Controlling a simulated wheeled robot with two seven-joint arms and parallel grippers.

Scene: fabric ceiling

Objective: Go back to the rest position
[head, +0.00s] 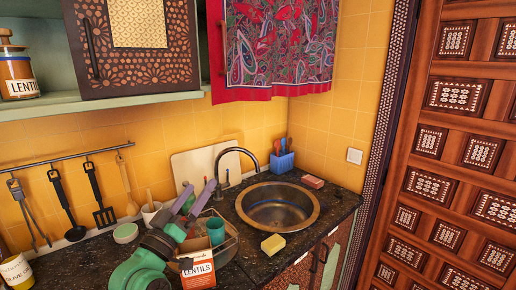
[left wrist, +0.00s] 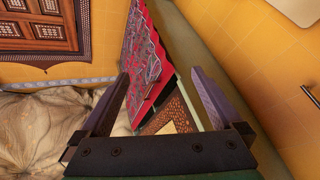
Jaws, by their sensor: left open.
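My left gripper (head: 199,187) is in the lower middle of the head view, on my green and dark arm. Its two purple-grey fingers point up and are spread apart with nothing between them. It is in front of the counter, left of the sink, and hides part of the dish rack. In the left wrist view the open fingers (left wrist: 160,75) frame the patterned red curtain and a cabinet door. My right gripper is not in view.
A round metal sink (head: 277,207) with a tap (head: 228,158) is right of the gripper. A wall cabinet (head: 125,85) hangs above. Utensils (head: 62,203) hang at left.

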